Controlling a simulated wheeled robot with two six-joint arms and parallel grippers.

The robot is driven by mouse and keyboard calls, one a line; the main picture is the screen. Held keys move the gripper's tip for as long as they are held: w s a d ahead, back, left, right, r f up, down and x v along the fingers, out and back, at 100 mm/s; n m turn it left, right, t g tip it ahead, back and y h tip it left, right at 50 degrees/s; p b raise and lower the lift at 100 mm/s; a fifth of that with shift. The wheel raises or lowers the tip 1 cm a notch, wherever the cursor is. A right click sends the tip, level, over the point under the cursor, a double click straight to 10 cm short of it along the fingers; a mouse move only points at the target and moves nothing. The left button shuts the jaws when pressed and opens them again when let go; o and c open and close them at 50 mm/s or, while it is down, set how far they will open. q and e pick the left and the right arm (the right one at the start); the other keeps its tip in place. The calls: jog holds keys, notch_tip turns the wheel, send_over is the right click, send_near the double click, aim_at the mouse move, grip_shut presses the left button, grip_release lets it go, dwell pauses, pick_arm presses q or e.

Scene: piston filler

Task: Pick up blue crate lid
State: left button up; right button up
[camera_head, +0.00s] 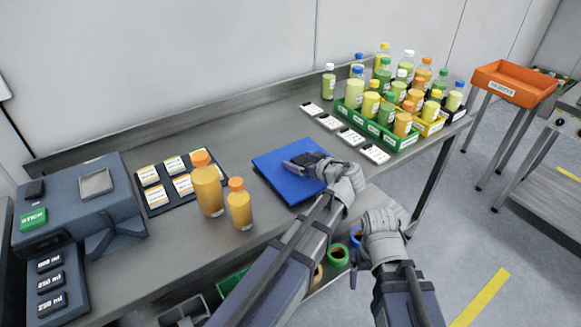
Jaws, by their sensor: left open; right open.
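The blue crate lid (272,170) lies flat on the grey metal table, right of two orange bottles. My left gripper (296,164) is open over the middle of the lid, with its fingers pointing left. I cannot tell whether the fingers touch the lid. The gripper and wrist hide the lid's right part. My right gripper (354,262) is open and empty, off the table's front edge and to the right of my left arm.
Two orange bottles (208,185) (240,206) stand near the lid's left side. A label tray (155,196) and a dark machine (75,210) are further left. A green crate (365,123) of bottles and several white cards (351,137) are to the right. An orange bin (515,80) stands beyond.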

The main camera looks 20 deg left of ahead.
pick_arm(q)
jog(key=shift+w, duration=0.1)
jog(key=shift+d+r, duration=0.1)
jog(key=shift+d, duration=0.1)
jog(key=shift+c, duration=0.2)
jog(key=shift+a, duration=0.15)
jog(key=shift+c, duration=1.4)
grip_shut()
